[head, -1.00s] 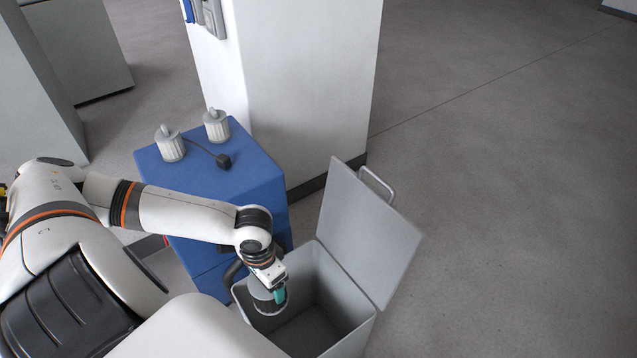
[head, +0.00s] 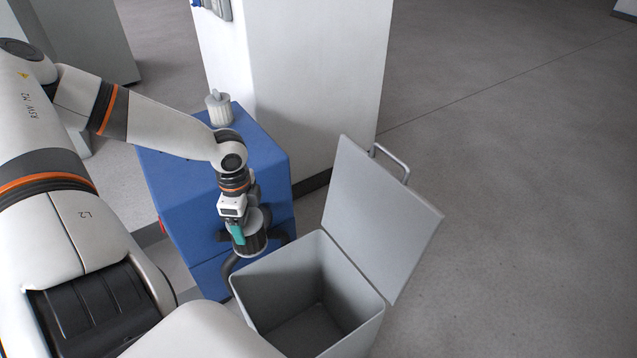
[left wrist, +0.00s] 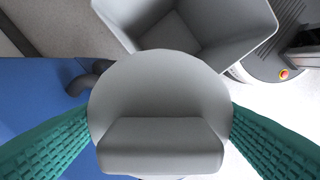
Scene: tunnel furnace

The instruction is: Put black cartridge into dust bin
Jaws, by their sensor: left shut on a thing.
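My left gripper (head: 240,232), with teal fingers, is shut on the cartridge (head: 256,241), a grey cylinder with a darker lower part. It holds the cartridge upright beside the back left rim of the dust bin (head: 375,301), in front of the blue cabinet. The left wrist view shows the cartridge's round grey cap and raised handle (left wrist: 160,145) between the teal fingers, with the open bin (left wrist: 245,30) just beyond. The bin is grey, square and looks empty, with its lid (head: 380,215) tilted open on the right. My right gripper is not in view.
The blue cabinet (head: 165,185) stands behind the bin, with a pale filter-like cylinder (head: 219,108) on top. A white pillar (head: 320,80) rises behind it. Open grey floor (head: 520,200) lies to the right.

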